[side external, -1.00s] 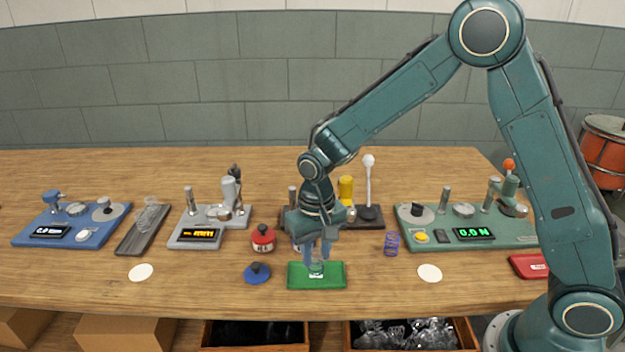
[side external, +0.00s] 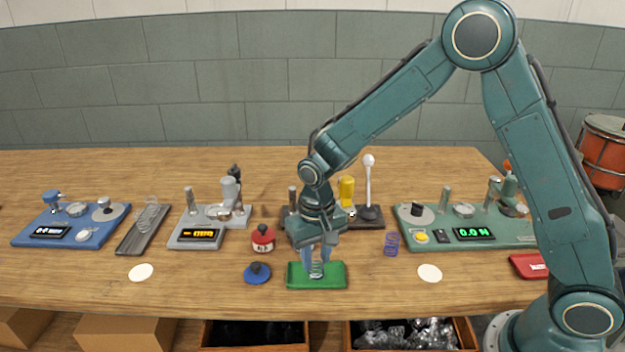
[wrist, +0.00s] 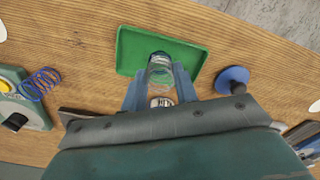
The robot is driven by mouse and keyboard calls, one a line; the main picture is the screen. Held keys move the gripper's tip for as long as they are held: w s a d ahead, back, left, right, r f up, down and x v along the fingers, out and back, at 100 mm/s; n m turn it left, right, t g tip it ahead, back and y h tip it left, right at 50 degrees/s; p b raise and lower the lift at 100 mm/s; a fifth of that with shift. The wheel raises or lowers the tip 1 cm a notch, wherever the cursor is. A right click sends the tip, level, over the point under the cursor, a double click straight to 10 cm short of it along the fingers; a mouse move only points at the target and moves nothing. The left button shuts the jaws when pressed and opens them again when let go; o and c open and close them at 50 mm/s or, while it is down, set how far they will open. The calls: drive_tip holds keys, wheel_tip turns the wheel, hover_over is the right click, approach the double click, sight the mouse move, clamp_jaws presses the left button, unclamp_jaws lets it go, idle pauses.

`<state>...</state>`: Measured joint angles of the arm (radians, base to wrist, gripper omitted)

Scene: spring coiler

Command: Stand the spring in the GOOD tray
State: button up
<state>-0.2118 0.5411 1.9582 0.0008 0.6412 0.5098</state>
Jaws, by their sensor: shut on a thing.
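A silvery coil spring (side external: 316,270) stands roughly upright between the fingers of my gripper (side external: 317,260) in the side view. The green tray (side external: 335,281) is directly below and around it. In the wrist view the gripper (wrist: 160,88) is shut on the spring (wrist: 160,72), which overlaps the near part of the green tray (wrist: 128,50). I cannot tell whether the spring's lower end touches the tray floor. No lettering on the green tray is readable.
A blue knob-topped disc (side external: 257,273) and a red pot (side external: 263,240) stand left of the tray. A blue-purple spring (side external: 392,243) stands to its right, near the green tester (side external: 470,235). A red tray (side external: 528,265) lies at far right. The table beside the green tray is mostly clear.

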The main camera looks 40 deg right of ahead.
drive_tip(key=shift+f, duration=0.35)
idle(0.7)
drive_tip(key=o, duration=1.1)
drive_tip(key=shift+o, duration=0.2)
drive_tip(key=shift+r, duration=0.1)
drive_tip(key=shift+r, duration=1.95)
drive_tip(key=shift+r, duration=2.5)
